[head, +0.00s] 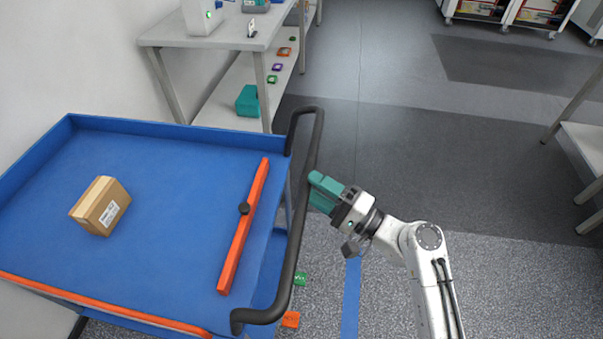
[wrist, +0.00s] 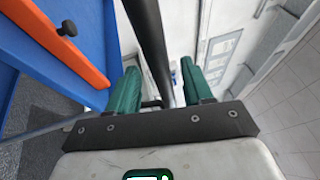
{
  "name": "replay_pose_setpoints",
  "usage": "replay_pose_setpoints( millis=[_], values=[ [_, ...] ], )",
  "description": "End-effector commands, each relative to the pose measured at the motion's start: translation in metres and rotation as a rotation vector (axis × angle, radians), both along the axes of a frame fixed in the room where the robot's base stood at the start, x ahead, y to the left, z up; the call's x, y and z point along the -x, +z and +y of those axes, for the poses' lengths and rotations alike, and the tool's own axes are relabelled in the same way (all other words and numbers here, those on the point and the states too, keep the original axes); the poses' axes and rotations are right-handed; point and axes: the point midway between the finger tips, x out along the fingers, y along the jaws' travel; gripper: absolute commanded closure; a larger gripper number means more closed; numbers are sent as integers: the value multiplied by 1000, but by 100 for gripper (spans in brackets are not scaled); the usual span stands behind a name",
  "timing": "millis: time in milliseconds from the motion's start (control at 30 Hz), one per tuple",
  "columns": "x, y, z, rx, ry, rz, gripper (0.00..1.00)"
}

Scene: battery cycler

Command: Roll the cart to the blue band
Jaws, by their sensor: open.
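The cart (head: 160,225) is blue with a raised rim and stands at the left in the head view. Its black handle bar (head: 313,140) runs along its right side. The blue band (head: 351,295) is a strip on the grey floor, right of the handle and partly hidden behind my arm. My gripper (head: 319,190) is open, with green fingers at the handle's right side. In the wrist view the handle (wrist: 150,45) passes between the two open fingers (wrist: 160,78). I cannot tell whether either finger touches it.
A cardboard box (head: 100,206) and an orange bar (head: 243,226) with a black knob lie on the cart. A workbench (head: 178,36) stands behind it, with a teal box (head: 247,100) on its lower shelf. Small green (head: 300,279) and orange (head: 290,320) pieces lie near the handle.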

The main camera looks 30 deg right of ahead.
Motion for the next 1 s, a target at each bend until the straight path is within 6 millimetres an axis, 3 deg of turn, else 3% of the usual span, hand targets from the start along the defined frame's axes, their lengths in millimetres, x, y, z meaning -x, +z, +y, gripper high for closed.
replay_pose_setpoints(
  millis=[300, 667, 1000],
  values=[
    [-33, 8, 20, 1, 1, 1, 49],
    [-37, 7, 23, 2, 0, 1, 49],
    [-37, 7, 23, 2, 0, 1, 81]
  ],
)
